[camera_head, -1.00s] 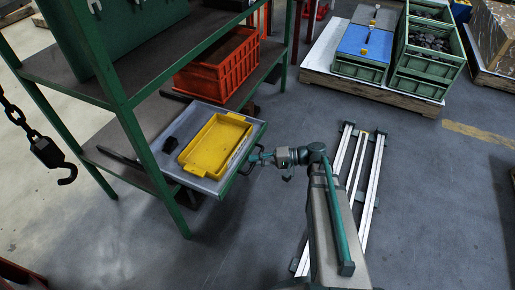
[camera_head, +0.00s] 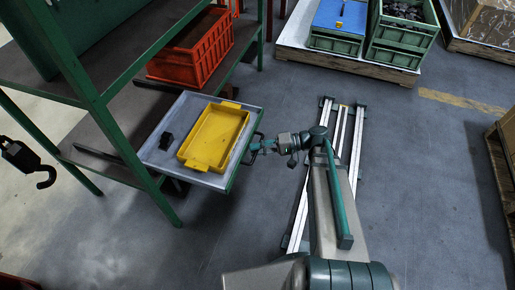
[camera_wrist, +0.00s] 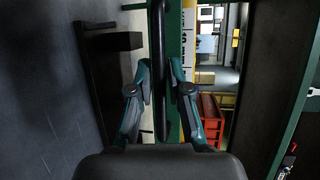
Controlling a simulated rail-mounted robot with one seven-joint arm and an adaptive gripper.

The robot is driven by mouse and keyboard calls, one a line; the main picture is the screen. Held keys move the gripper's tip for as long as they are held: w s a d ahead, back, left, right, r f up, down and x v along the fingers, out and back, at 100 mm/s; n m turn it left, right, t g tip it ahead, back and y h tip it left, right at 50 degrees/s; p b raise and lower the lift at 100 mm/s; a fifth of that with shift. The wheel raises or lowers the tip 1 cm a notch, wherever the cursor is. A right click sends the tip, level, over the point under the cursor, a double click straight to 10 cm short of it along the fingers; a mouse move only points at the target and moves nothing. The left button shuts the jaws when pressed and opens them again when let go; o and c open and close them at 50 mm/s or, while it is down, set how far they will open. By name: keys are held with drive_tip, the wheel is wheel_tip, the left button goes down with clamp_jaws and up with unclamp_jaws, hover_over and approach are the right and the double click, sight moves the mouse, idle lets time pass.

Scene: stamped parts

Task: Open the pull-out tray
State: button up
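The pull-out tray (camera_head: 160,172) is a grey tray with a green front, standing out from the green rack. My gripper (camera_head: 260,147) is at the handle. In the wrist view my gripper (camera_wrist: 161,82) has one finger on each side of the bar, closed in around it; finger contact is hard to see.
The green rack (camera_head: 112,125) holds an orange crate (camera_head: 195,50) behind the tray. A chain hook (camera_head: 35,170) hangs at left. White rails (camera_head: 340,150) lie on the floor right of the tray. Green crates (camera_head: 400,35) stand on a pallet at the back.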

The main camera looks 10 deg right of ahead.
drive_tip(key=shift+o, duration=1.1)
drive_tip(key=s+d+r, duration=0.1)
drive_tip(key=d+r, duration=0.1)
drive_tip(key=d, duration=0.9)
drive_tip(key=shift+s+d, duration=0.15)
drive_tip(key=shift+d, duration=0.2)
